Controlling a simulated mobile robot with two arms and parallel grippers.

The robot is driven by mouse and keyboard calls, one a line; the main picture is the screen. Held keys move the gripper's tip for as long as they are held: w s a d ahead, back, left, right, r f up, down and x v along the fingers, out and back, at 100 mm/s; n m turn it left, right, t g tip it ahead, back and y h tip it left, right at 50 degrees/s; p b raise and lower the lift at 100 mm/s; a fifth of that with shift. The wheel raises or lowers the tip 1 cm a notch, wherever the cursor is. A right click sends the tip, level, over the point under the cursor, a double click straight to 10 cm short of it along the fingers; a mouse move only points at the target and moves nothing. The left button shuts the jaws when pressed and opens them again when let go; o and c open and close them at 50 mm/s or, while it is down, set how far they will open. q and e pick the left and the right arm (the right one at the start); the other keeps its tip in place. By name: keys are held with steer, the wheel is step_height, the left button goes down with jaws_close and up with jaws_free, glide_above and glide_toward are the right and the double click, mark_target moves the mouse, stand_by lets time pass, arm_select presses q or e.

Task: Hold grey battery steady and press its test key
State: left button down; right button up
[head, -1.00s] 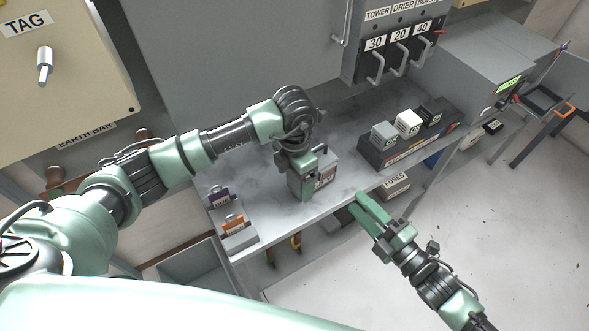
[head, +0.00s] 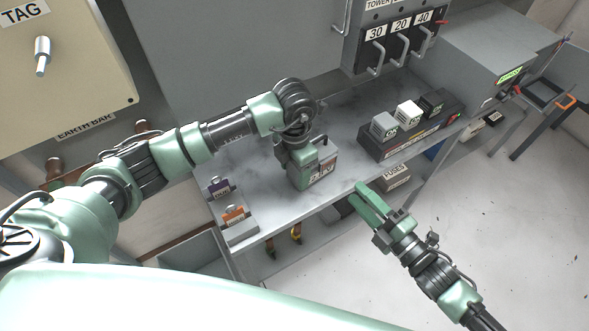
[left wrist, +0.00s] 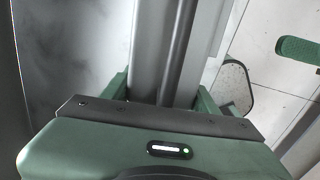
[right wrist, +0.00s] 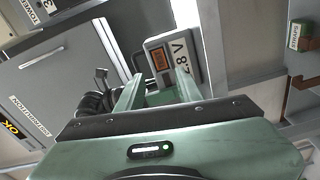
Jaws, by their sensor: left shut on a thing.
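The grey battery (head: 326,167) stands on the grey bench, its white label facing the front. My left gripper (head: 304,178) is down at its left side, shut on it. In the left wrist view a grey body (left wrist: 150,50) with a dark groove fills the space between the fingers (left wrist: 160,95). My right gripper (head: 362,195) is open and empty off the bench's front edge, apart from the battery. In the right wrist view the battery (right wrist: 185,45) shows beyond the open fingers (right wrist: 158,90), with a small orange panel (right wrist: 160,60). I cannot clearly make out the test key.
A dark rack (head: 412,138) with several small blocks stands right of the battery. A FUSES box (head: 395,177) is below the bench. Switch handles (head: 376,55) hang behind.

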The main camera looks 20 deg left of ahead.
jaws_close()
stand_by(1.8)
